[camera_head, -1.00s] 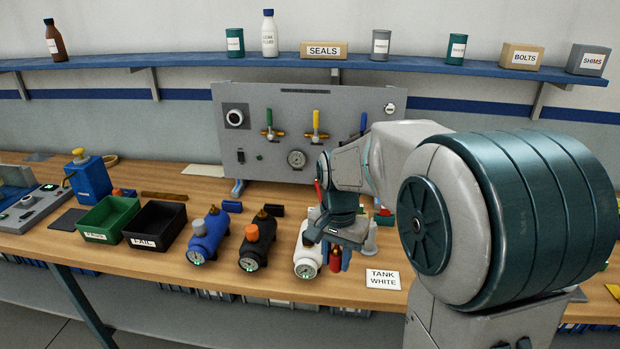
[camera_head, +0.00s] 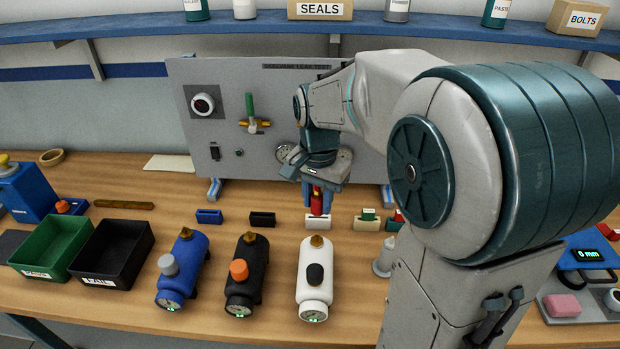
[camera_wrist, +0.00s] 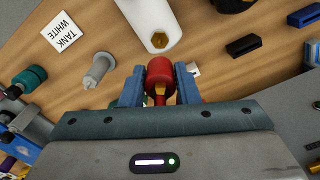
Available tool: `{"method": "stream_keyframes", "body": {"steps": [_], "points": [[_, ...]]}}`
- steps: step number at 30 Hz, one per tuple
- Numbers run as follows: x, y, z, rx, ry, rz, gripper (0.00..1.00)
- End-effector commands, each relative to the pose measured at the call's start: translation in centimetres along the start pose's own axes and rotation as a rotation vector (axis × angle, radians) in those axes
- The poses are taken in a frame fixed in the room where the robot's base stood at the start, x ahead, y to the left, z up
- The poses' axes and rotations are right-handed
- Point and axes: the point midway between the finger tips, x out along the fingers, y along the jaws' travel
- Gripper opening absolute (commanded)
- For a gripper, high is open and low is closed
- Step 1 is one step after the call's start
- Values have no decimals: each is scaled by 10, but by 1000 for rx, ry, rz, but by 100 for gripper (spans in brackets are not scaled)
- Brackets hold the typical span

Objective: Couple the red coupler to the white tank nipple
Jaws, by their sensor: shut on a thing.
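My gripper (camera_head: 316,203) is shut on the red coupler (camera_head: 317,206) and holds it above the bench, behind the white tank. In the wrist view the red coupler (camera_wrist: 160,74) sits between my blue fingers. The white tank (camera_head: 316,268) lies on the bench with a black knob on top and a green-lit gauge at its front. Its brass nipple (camera_head: 317,241) is at the far end. In the wrist view the nipple (camera_wrist: 159,40) shows just beyond the coupler's front. A gap shows between coupler and nipple.
A black tank (camera_head: 246,272) and a blue tank (camera_head: 184,268) stand to the left. A green bin (camera_head: 50,241) and a black bin (camera_head: 130,232) lie farther left. A grey cone-like part (camera_head: 385,258) stands right of the white tank. Small holders line the bench behind.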

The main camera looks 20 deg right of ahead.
Motion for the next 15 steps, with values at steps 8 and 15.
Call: {"method": "stream_keyframes", "body": {"steps": [8,15], "points": [[0,0,0,0,0,0,0],[0,1,1,-23,0,0,0]]}}
